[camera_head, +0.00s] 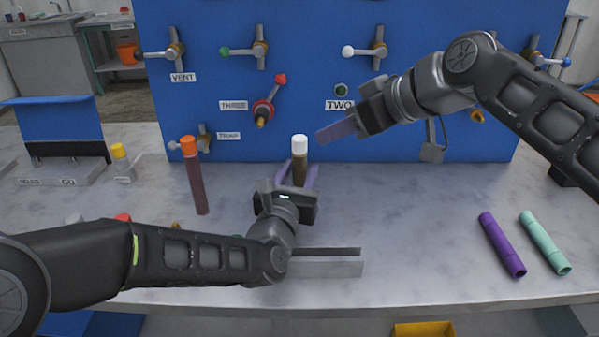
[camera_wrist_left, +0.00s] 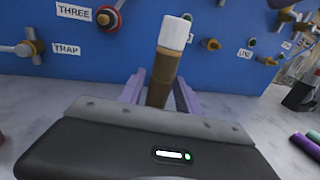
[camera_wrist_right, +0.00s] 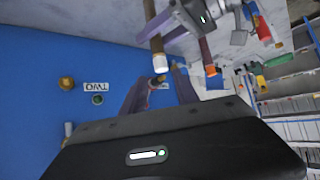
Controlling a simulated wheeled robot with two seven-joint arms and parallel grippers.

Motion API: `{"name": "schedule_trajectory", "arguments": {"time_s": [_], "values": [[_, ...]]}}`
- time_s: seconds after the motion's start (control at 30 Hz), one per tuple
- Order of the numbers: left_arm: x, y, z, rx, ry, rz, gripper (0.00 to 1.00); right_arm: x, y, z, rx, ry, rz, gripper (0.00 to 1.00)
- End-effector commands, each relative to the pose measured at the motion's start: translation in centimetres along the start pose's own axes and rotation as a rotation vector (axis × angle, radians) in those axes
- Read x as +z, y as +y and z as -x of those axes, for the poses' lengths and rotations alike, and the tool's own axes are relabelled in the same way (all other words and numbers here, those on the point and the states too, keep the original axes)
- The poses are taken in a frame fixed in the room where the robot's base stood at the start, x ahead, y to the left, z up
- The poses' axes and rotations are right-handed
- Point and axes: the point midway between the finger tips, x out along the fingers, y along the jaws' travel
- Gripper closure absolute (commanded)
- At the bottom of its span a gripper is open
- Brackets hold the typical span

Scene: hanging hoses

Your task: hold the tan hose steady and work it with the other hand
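The tan hose (camera_head: 299,174), a brown tube with a white end on top, stands nearly upright in front of the blue panel. My left gripper (camera_head: 300,178) has its purple fingers on both sides of it, below the white end, and looks shut on it. The left wrist view shows the hose (camera_wrist_left: 162,78) between the fingers, leaning slightly right; its lower part is hidden. My right gripper (camera_head: 337,131) is up and to the right of the white end, apart from it. In the right wrist view its fingers (camera_wrist_right: 160,82) are open with nothing between them.
A dark red hose (camera_head: 197,185) with an orange end stands left of my left gripper. A purple tube (camera_head: 502,245) and a mint tube (camera_head: 545,243) lie on the right of the bench. Several valve handles, including a red one (camera_head: 265,107), stick out from the blue panel (camera_head: 210,60).

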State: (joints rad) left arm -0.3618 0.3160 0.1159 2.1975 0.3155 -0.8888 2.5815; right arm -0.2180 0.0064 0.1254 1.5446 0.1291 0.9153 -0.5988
Motion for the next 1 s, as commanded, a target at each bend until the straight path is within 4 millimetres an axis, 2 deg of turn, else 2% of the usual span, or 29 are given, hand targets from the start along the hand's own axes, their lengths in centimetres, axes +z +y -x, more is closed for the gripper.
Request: {"name": "schedule_trajectory", "arguments": {"time_s": [0.07,0.47,0.67,0.83,0.93,1.0], "values": [[0.0,0.0,0.0,0.0,0.0,0.0,0.67,0.0,0.0,0.0,0.0,0.0,0.0,0.64],[0.0,0.0,0.0,0.0,0.0,0.0,1.0,0.0,0.0,0.0,0.0,0.0,0.0,0.64],[0.0,0.0,0.0,0.0,0.0,0.0,1.0,0.0,0.0,0.0,0.0,0.0,0.0,0.63],[0.0,0.0,0.0,0.0,0.0,0.0,1.0,0.3,-0.2,-0.3,-0.018,0.001,-0.049,0.49],[0.0,0.0,0.0,0.0,0.0,0.0,1.0,0.8,-0.9,-0.9,-0.061,0.004,-0.171,0.49],[0.0,0.0,0.0,0.0,0.0,0.0,1.0,1.4,-1.5,-1.5,-0.109,0.004,-0.315,0.49]]}}
